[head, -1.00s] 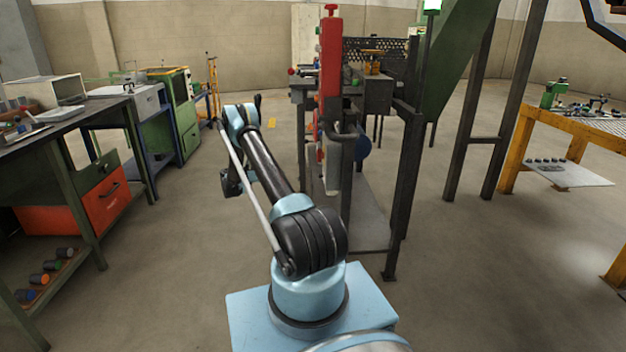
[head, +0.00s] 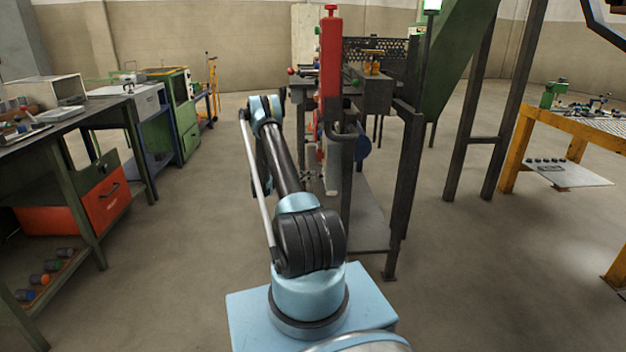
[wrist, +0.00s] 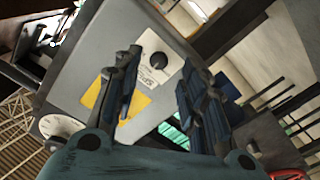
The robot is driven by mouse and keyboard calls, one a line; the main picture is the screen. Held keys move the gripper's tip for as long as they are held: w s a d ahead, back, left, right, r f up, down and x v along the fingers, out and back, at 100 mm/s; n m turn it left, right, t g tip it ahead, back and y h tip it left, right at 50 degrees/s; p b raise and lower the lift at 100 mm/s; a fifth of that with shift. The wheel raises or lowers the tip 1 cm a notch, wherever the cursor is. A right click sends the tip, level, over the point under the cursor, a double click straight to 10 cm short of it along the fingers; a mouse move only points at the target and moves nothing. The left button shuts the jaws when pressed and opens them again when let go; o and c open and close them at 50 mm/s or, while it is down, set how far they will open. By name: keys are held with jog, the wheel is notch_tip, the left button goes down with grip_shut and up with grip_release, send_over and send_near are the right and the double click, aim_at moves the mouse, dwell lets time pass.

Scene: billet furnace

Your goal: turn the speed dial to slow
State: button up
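In the wrist view, a round black dial (wrist: 158,60) sits on a white plate (wrist: 149,76) with small print, on a grey panel (wrist: 92,68). The print and the dial's pointer are too small to read. My gripper (wrist: 166,76) is open and empty, with its dark fingers spread apart. The dial shows in the gap between the fingers, beyond the tips and apart from them. In the head view the dial cannot be made out, and my gripper is mostly hidden behind my arm and the machine.
A yellow label (wrist: 98,94) and a white round gauge (wrist: 62,127) are on or beside the panel. In the head view a red post (head: 331,60) and dark machine frame (head: 405,170) stand right of my arm. A workbench (head: 95,110) stands left, with clear floor between.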

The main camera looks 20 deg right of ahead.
aim_at(321, 176)
jog(key=shift+x, duration=1.4)
